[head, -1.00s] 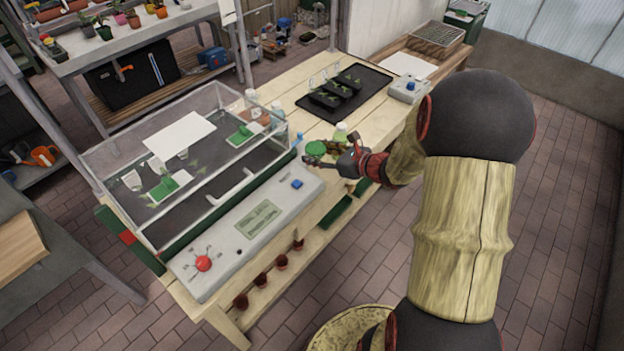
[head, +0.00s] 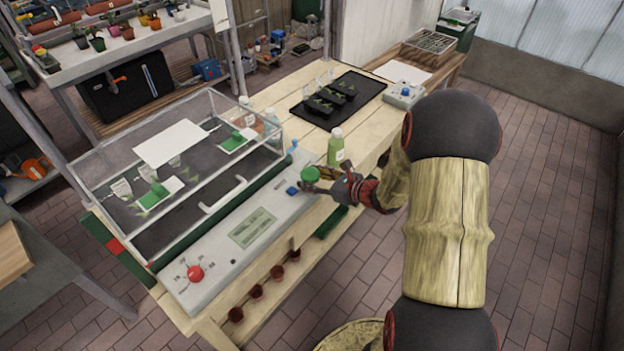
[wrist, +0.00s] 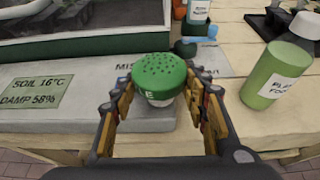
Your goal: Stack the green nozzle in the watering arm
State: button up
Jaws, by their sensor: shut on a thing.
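The green nozzle (head: 310,174) has a domed top with small holes and a pale lower part, clear in the wrist view (wrist: 158,75). My gripper (head: 322,178) is shut on it, with one finger on each side in the wrist view (wrist: 160,92). The nozzle is held upright at the right end of the grey console, close to the blue button (head: 293,190). Whether its underside touches anything is hidden. I cannot clearly pick out the watering arm in either view.
A glass-walled case (head: 150,165) stands behind the console (head: 215,262). A green bottle (head: 335,147) stands upright just right of the nozzle, also in the wrist view (wrist: 276,77). A black tray (head: 338,97) lies farther back.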

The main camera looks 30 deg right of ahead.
jog(key=shift+f+b, duration=0.35)
jog(key=shift+f, duration=0.2)
jog(key=o, duration=1)
jog(key=shift+o, duration=0.7)
jog(key=shift+r, duration=0.15)
